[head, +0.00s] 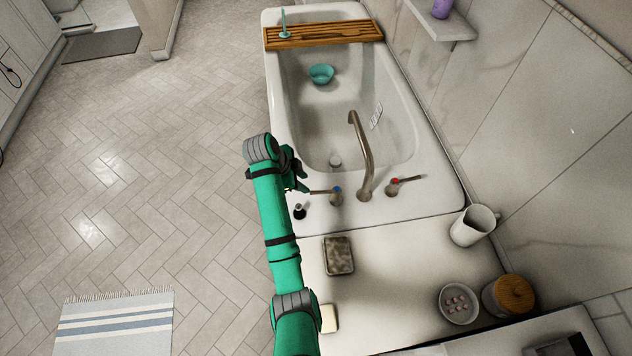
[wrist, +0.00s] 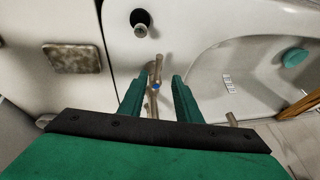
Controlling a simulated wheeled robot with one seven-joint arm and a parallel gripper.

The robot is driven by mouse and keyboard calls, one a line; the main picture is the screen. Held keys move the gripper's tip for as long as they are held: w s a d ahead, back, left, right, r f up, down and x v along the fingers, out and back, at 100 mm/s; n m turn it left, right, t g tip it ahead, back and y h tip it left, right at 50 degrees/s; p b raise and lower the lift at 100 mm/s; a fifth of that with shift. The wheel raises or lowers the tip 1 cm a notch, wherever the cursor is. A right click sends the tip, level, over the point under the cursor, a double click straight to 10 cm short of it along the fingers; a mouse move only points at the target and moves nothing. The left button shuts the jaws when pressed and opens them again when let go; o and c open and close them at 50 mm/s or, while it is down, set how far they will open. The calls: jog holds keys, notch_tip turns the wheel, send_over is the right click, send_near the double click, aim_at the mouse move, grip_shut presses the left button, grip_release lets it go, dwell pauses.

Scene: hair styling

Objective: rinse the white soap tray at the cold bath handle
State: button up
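The cold bath handle (head: 337,195), a bronze tap handle with a blue dot, stands on the tub's near rim, left of the spout. My gripper (head: 300,186) is open at the lever's left end. In the wrist view the cold handle (wrist: 156,86) shows between the two spread fingers (wrist: 157,80), not clamped. A small white slotted piece (head: 375,116) is at the tub's inner right wall; it also shows in the wrist view (wrist: 230,83). It may be the white soap tray, but I cannot tell for sure. I see no running water.
The bronze spout (head: 364,150) and red-marked handle (head: 393,187) stand to the right. The left floor is mostly clear.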

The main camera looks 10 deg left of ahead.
aim_at(315, 192)
jog(key=x, duration=1)
jog(key=shift+s+d+f, duration=0.1)
jog(key=shift+d+f, duration=0.05)
jog(key=shift+c, duration=0.7)
grip_shut()
jog(key=shift+d, duration=0.15)
